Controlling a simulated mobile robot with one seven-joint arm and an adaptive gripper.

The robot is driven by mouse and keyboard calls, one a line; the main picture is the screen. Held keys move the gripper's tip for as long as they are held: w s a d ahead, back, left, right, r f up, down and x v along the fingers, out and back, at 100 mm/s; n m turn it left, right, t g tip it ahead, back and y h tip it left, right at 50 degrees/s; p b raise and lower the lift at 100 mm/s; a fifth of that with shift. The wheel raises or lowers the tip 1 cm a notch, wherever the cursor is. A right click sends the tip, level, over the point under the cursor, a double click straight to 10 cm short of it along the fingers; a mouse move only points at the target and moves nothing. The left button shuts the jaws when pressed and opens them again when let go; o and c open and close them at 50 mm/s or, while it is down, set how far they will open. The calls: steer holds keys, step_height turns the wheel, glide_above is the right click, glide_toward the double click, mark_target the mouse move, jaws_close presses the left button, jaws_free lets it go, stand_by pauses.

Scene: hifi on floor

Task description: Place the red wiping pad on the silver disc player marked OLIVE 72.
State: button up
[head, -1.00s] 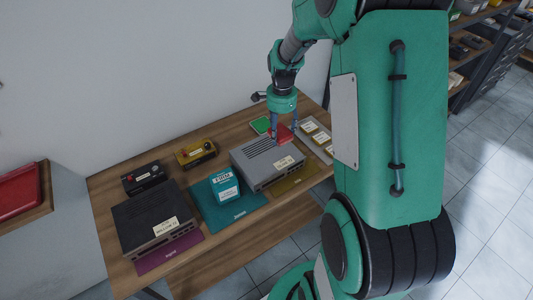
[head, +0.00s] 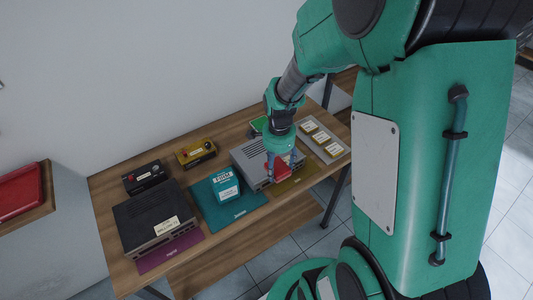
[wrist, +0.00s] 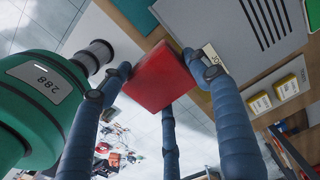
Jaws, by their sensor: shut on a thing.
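My gripper (head: 281,163) is shut on the red wiping pad (head: 285,174). In the wrist view the pad (wrist: 160,78) sits between the blue fingers, tilted in the picture, with floor seen behind it. The silver-grey disc player (head: 254,150) stands on an olive-yellow mat (head: 299,179) on the wooden table. The pad and gripper cover part of its right front in the head view, label included. In the wrist view the player's slotted top (wrist: 235,35) lies beyond the pad; I cannot tell how high the pad is above it.
A black player (head: 150,215) stands on a purple mat at the left. A teal box (head: 227,185) stands on a teal mat beside the silver player. A yellow device (head: 196,152) and a small black device (head: 144,177) stand behind. A grey tray (head: 334,151) with yellow-labelled items lies right.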

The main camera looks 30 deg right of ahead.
steer(key=shift+f, duration=1.3)
steer(key=shift+w, duration=0.1)
steer(key=w+d, duration=0.1)
steer(key=w, duration=0.4)
steer(key=w+d+f, duration=0.1)
steer(key=w+d, duration=0.1)
steer(key=w, duration=0.3)
steer(key=w+d+p, duration=0.1)
steer(key=w+d, duration=0.1)
steer(key=w, duration=0.3)
steer(key=shift+d+f, duration=0.2)
steer(key=shift+f, duration=0.05)
steer(key=shift+s+f, duration=0.1)
steer(key=shift+f, duration=1.65)
steer(key=shift+f, duration=0.2)
steer(key=o, duration=1.2)
steer(key=shift+c, duration=0.2)
